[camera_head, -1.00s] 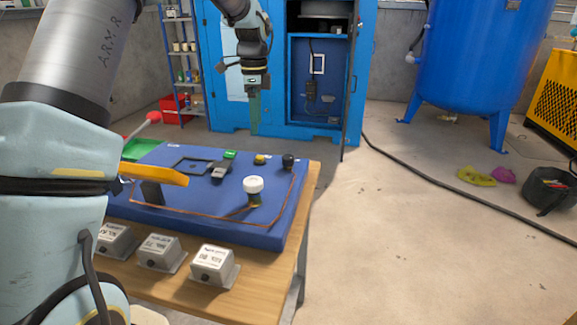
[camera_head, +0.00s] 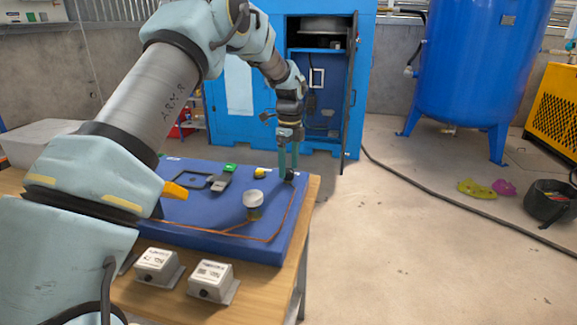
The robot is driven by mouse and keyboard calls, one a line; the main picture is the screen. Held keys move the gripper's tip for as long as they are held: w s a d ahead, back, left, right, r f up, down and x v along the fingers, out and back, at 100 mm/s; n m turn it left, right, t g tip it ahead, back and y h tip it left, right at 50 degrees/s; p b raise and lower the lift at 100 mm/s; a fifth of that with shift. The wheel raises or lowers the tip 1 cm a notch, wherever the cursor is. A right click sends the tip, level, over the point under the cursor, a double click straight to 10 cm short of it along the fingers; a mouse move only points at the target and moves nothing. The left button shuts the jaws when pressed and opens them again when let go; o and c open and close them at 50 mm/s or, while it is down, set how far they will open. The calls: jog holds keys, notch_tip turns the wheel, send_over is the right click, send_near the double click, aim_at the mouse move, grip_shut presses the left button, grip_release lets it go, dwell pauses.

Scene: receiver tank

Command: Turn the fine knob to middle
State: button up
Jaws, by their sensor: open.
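A blue panel (camera_head: 225,234) lies on the wooden table and carries several controls. A black knob (camera_head: 290,177) stands at its back right corner, with a small yellow knob (camera_head: 259,173) to its left and a larger white knob (camera_head: 253,199) nearer me. No label tells me which is the fine knob. My gripper (camera_head: 288,169) points down with its green fingers apart, at the black knob. The fingers partly hide that knob, and I cannot tell whether they touch it.
Grey labelled boxes (camera_head: 210,281) sit along the table's front. A blue cabinet (camera_head: 240,100) with an open door stands behind. The floor (camera_head: 410,250) to the right is mostly clear.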

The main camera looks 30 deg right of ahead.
jog(key=shift+f, duration=0.65)
jog(key=shift+a, duration=0.1)
grip_shut()
